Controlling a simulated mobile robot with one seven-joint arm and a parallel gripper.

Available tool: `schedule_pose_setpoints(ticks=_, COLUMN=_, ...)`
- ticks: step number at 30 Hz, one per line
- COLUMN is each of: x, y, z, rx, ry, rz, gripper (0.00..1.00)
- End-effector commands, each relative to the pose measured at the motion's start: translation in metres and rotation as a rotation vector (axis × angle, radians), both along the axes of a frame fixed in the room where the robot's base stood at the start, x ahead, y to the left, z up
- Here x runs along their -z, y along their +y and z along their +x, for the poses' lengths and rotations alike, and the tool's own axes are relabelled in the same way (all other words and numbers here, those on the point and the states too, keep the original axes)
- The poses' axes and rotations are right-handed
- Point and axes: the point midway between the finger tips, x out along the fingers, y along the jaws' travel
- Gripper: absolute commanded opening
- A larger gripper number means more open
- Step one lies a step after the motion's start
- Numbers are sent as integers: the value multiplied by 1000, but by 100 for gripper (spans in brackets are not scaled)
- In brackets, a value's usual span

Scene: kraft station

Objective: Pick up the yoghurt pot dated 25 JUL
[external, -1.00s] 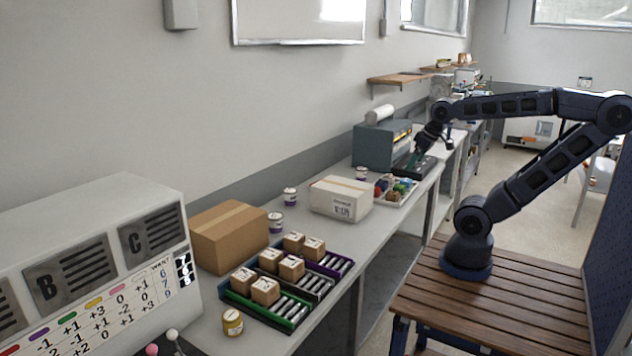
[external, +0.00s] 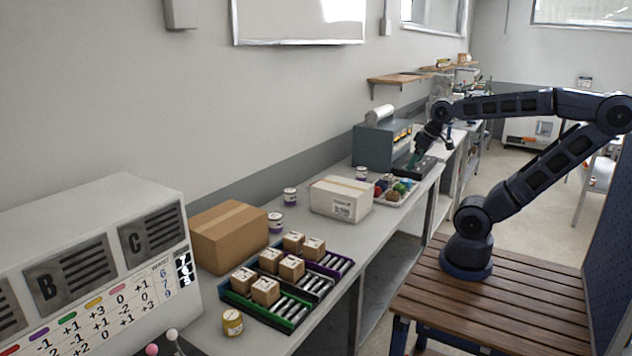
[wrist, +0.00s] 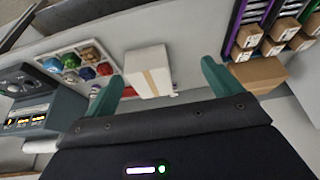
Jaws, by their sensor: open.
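Several small pots stand on the bench in the external view: a yellow-labelled pot (external: 232,322) at the front, purple-labelled pots (external: 275,222) and (external: 290,196) in the middle, and one pot (external: 361,173) behind the white carton. Their dates are too small to read, so I cannot tell which is dated 25 JUL. My gripper (external: 424,158) is at the far part of the bench, near the grey machine. In the wrist view my gripper (wrist: 160,80) has its two green fingers wide apart with nothing held. The white carton shows beyond the fingers.
A white carton (external: 340,199), a brown box (external: 228,236) and racks of small cartons (external: 290,316) stand on the bench. A tray of coloured items (external: 411,197) and a grey machine (external: 374,145) are further back. A large panel box (external: 110,240) is at left.

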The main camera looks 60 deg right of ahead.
Motion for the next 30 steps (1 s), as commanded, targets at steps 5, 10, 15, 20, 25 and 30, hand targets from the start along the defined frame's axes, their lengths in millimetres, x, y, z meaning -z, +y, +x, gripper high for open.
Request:
schedule_pose_setpoints(ticks=5, x=0, y=0, z=0, rx=0, ry=0, rz=0, gripper=85)
schedule_pose_setpoints(ticks=10, x=-1, y=0, z=2, rx=-5, ry=2, rz=-2, gripper=85)
schedule_pose_setpoints(ticks=15, x=-10, y=4, z=23, rx=-51, ry=21, rz=-17, gripper=85)
schedule_pose_setpoints(ticks=20, x=-22, y=12, z=62, rx=-136, ry=52, rz=-47, gripper=85)
schedule_pose_setpoints(ticks=25, x=-30, y=24, z=106, rx=-232, ry=86, rz=-77, gripper=85)
schedule_pose_setpoints(ticks=30, x=-33, y=38, z=152, rx=-329, ry=118, rz=-104, gripper=85)
